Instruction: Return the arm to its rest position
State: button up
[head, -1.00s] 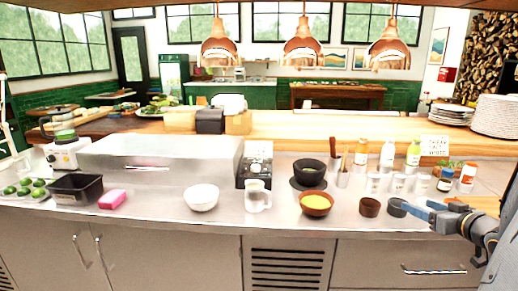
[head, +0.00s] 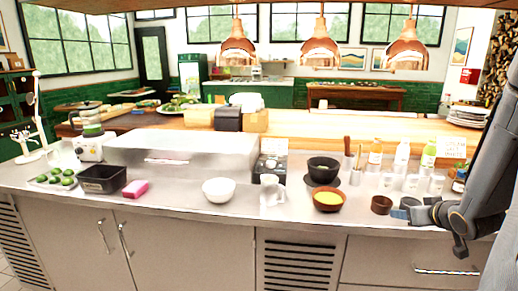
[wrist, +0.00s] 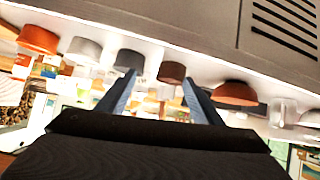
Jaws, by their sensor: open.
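My gripper (head: 402,209) is at the right of the head view, above the counter's front edge, beside the small brown cup (head: 381,204). My arm rises from it along the right edge of the picture. In the wrist view my gripper (wrist: 160,88) shows two blue-grey fingers spread apart, with nothing held between them. A small brown cup (wrist: 172,72) appears beyond the gap between the fingers. The wrist view is upside down, with the counter along the top.
A white bowl (head: 219,190) is further left. Floor shows at lower left.

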jog(key=s+a+f+g, duration=0.1)
jog(key=s+a+g, duration=0.2)
jog(key=a, duration=0.6)
jog(key=s+a+f+g, duration=0.1)
jog(key=s+a+g, duration=0.15)
jog(key=a, duration=0.65)
jog(key=s+a+g+y, duration=0.2)
jog(key=s+a+g, duration=0.2)
jog(key=s+a, duration=0.7)
jog(key=shift+s+a+f+n+g, duration=0.25)
jog(key=shift+a+n+g, duration=0.15)
jog(key=shift+a, duration=0.75)
